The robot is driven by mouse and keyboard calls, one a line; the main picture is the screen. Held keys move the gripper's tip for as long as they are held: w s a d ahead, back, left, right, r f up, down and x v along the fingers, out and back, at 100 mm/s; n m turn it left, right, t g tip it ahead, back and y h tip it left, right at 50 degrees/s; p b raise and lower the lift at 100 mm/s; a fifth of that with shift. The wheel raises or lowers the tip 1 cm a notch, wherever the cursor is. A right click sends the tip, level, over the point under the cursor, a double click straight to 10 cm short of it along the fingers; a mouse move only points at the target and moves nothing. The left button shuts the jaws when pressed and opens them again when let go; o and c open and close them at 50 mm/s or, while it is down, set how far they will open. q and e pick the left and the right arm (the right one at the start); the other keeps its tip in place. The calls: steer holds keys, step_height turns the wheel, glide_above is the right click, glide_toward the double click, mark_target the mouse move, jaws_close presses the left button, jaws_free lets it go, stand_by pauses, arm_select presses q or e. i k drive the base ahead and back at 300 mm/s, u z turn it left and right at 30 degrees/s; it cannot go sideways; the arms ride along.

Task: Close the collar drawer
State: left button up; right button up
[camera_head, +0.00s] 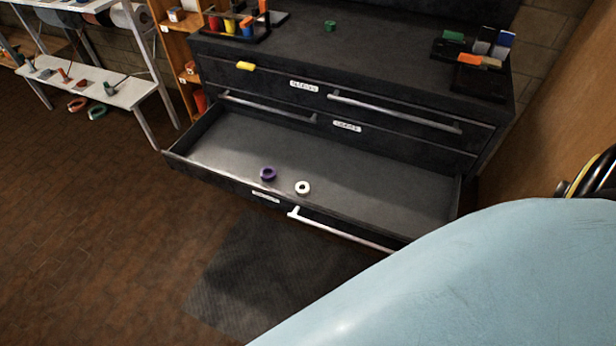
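A black drawer cabinet (400,62) stands in front of me. Its lowest visible drawer (330,170) is pulled far out, and I look down into it. A purple ring (268,174) and a white ring (303,187) lie inside near its front wall. The front of this drawer carries a small white label (265,197), too small to read, and a bright bar handle (340,230). The drawer fronts above look shut; their labels (304,87) are also unreadable, so I cannot tell which drawer is the collar drawer. Neither of my grippers is in view.
A wooden panel (550,110) borders the right. A white bench (85,82) stands at the left. The brick floor (90,220) left of the drawer is clear.

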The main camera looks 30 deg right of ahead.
mark_target(384, 201)
steer(key=z, duration=0.9)
steer(key=i, duration=0.25)
